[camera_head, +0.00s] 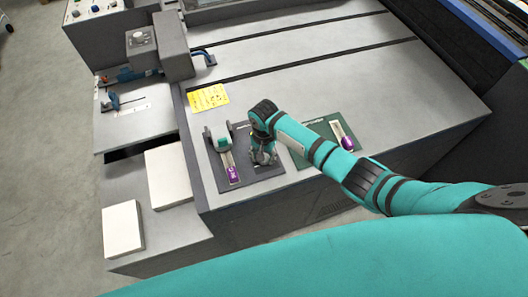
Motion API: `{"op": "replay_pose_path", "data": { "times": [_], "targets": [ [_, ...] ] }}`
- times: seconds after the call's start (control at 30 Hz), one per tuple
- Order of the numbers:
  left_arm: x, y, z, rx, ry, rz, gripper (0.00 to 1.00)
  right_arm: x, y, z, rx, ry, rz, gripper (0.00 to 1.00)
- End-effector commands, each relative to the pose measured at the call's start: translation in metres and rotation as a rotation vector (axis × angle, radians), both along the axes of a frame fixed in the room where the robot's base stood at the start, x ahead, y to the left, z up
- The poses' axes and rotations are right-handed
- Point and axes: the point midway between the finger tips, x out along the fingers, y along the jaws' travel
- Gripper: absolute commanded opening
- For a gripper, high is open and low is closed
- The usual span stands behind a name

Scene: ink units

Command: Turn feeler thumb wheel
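My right arm comes in from the right, and its gripper (263,154) points down at the right part of a dark panel (233,182) on the machine's front corner. The gripper covers whatever is under it, and I cannot make out a thumb wheel there or whether the fingers touch anything. On the panel's left part is a grey slotted piece with a teal-green part (223,144) and a purple tag (232,174). The fingers are too small and dark to tell open from shut. My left gripper is not in view.
A green panel (321,132) with a purple-tipped pale strip lies right of the gripper, partly behind my forearm. A yellow label (208,98) is on the grey machine top (330,75). White blocks (168,176) stand left. A dark grey unit (172,45) rises at the back left.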

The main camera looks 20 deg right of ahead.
Motion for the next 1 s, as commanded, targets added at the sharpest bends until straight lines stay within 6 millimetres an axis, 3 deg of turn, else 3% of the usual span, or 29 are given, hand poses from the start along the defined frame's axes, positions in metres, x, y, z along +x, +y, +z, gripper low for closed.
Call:
{"op": "replay_pose_path", "data": {
  "times": [0.17,0.2,0.37,0.73,1.0],
  "targets": [
    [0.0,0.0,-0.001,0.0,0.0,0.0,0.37,0.001,0.0,0.001,0.0,-0.004,0.002,0.05],
    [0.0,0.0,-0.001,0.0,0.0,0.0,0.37,0.002,0.0,0.001,0.0,-0.004,0.002,0.39],
    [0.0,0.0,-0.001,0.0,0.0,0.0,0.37,0.001,0.0,0.0,-0.001,-0.004,0.002,0.6],
    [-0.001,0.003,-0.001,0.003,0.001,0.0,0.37,0.001,0.0,0.007,0.001,-0.004,0.003,0.6],
    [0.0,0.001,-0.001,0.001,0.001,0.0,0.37,0.002,0.0,0.058,0.002,-0.006,0.003,0.6]
  ]
}}
